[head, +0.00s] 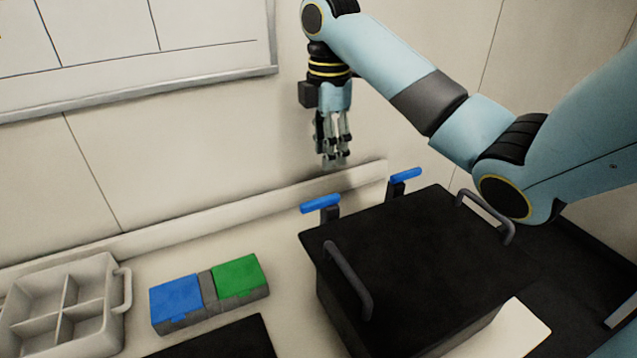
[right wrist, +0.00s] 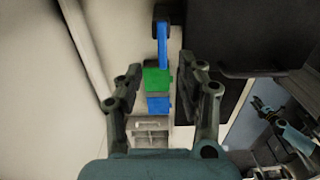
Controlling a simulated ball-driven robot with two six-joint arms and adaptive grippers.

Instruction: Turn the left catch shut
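The left catch (head: 321,203) is a blue bar on a dark post at the back edge of the black box (head: 420,245). Its bar points left in the head view, away from the post. A blue bar (right wrist: 162,45), which looks like this catch, shows between my fingers in the right wrist view. The right catch (head: 405,175) is a similar blue bar further right. My right gripper (head: 335,163) hangs fingers down above and behind the left catch, apart from it. Its fingers (right wrist: 160,75) are spread and empty. Parts at the right wrist view's lower right may be my left gripper, unclear.
The box lid has two handles (head: 348,280). A blue and green lidded case (head: 208,290) and a pale divided crate (head: 110,330) stand to the left. A raised ledge (head: 220,212) runs along the wall behind.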

